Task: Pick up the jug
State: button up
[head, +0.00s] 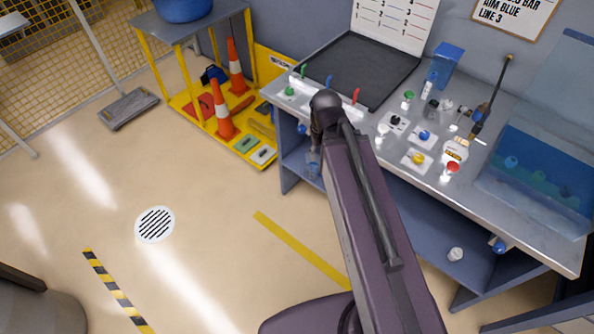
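No jug can be made out with certainty. A small, bluish, clear-looking vessel (313,170) shows low beside the left end of the bench, partly hidden by my arm; it may be the jug. My gripper (316,150) shows only as a narrow grey piece below the dark wrist, just above this vessel. I cannot tell whether they touch, or whether the fingers are open or shut.
The grey bench (440,193) carries a black tray (355,68), colored caps and a white labelled container (455,149). A blue-filled tank (540,170) stands at right. A yellow cart (190,103) holds cones.

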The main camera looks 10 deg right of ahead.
aim_at(312, 168)
jog(key=u, duration=0.65)
jog(key=k, duration=1.45)
jog(key=z, duration=0.75)
jog(key=i, duration=1.6)
jog(key=u, duration=0.25)
